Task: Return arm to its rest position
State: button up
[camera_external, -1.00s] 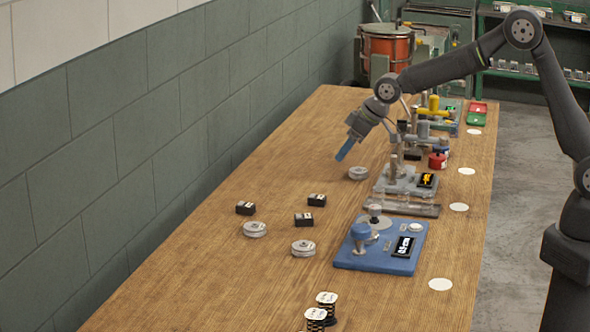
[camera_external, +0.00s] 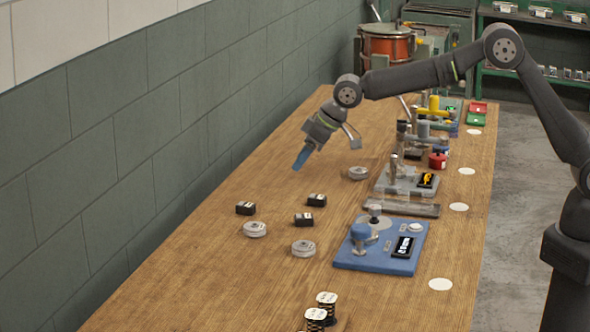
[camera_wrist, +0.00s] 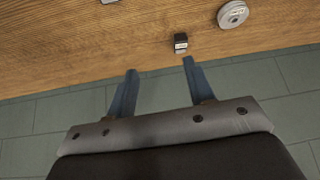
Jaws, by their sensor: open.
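My gripper (camera_external: 302,158) is above the far left part of the wooden table, near the wall, with its blue fingers pointing down. In the wrist view my gripper (camera_wrist: 160,66) has its two blue fingers well apart, with nothing between them. A spring coiler, likely the grey device with an orange display (camera_external: 408,180), stands to the right of my gripper. A blue device (camera_external: 380,250) with a white button and a dark display stands nearer the camera.
Small black blocks (camera_external: 245,208) and grey metal discs (camera_external: 255,229) lie on the table (camera_external: 220,280) below my gripper. One block (camera_wrist: 181,42) and one disc (camera_wrist: 233,14) show in the wrist view. The green wall (camera_external: 130,130) runs along the left. Black spools (camera_external: 316,318) stand in front.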

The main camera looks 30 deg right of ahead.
jog(key=s+a+f, duration=0.1)
jog(key=s+a, duration=0.5)
jog(key=a, duration=0.3)
jog(key=s+a+f+n, duration=0.1)
jog(key=s+a+f, duration=0.1)
jog(key=s+a, duration=0.4)
jog(key=shift+s+a, duration=0.25)
jog(key=shift+a, duration=1.15)
jog(key=o, duration=1.1)
jog(key=shift+m, duration=0.5)
jog(key=w+d+r, duration=0.1)
jog(key=r, duration=0.2)
jog(key=w+d+r, duration=0.2)
jog(key=r, duration=0.1)
jog(key=w+d+r, duration=0.2)
jog(key=r, duration=0.2)
jog(key=shift+w+d, duration=0.15)
jog(key=shift+d, duration=0.1)
jog(key=w+d+r+m+h, duration=0.1)
jog(key=w+d+r+h, duration=0.15)
jog(key=d+r, duration=0.65)
jog(key=shift+g+y, duration=0.35)
jog(key=shift+g, duration=0.05)
jog(key=x, duration=0.6)
jog(key=w+a+x, duration=0.1)
jog(key=x, duration=0.2)
jog(key=shift+w+r, duration=0.15)
jog(key=shift+r, duration=0.2)
